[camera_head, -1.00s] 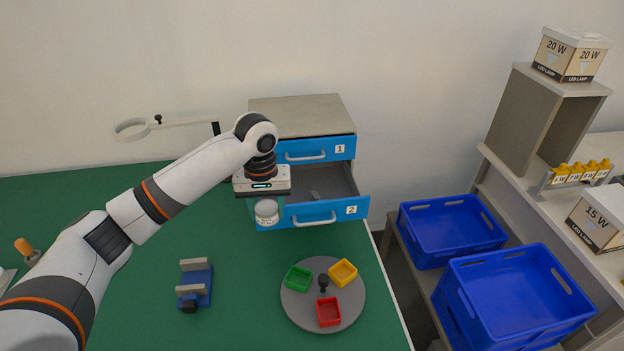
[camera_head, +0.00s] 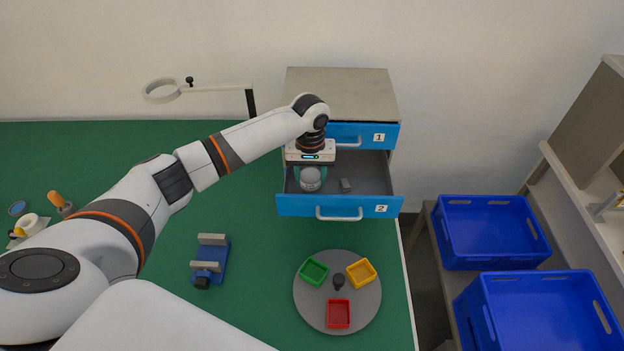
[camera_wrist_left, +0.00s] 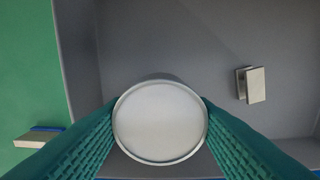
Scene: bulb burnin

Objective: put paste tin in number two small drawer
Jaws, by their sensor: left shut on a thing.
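The paste tin (camera_head: 310,180) is a small round grey-white tin. My left gripper (camera_head: 311,173) is shut on it and holds it over the open drawer marked 2 (camera_head: 340,206), towards its left side. In the left wrist view the tin's round pale lid (camera_wrist_left: 160,121) sits between the two green fingers of the gripper (camera_wrist_left: 160,125), with the grey drawer floor (camera_wrist_left: 185,45) below. I cannot tell whether the tin touches the drawer floor. A small grey block (camera_head: 346,185) lies in the drawer to the right of the tin. My right gripper is not in view.
The drawer marked 1 (camera_head: 362,135) is shut above. A grey turntable (camera_head: 312,310) with green, yellow and red trays stands in front. A blue clamp-like fixture (camera_head: 212,262) is at left. Blue crates (camera_head: 490,232) stand to the right. A magnifier (camera_head: 163,90) is behind.

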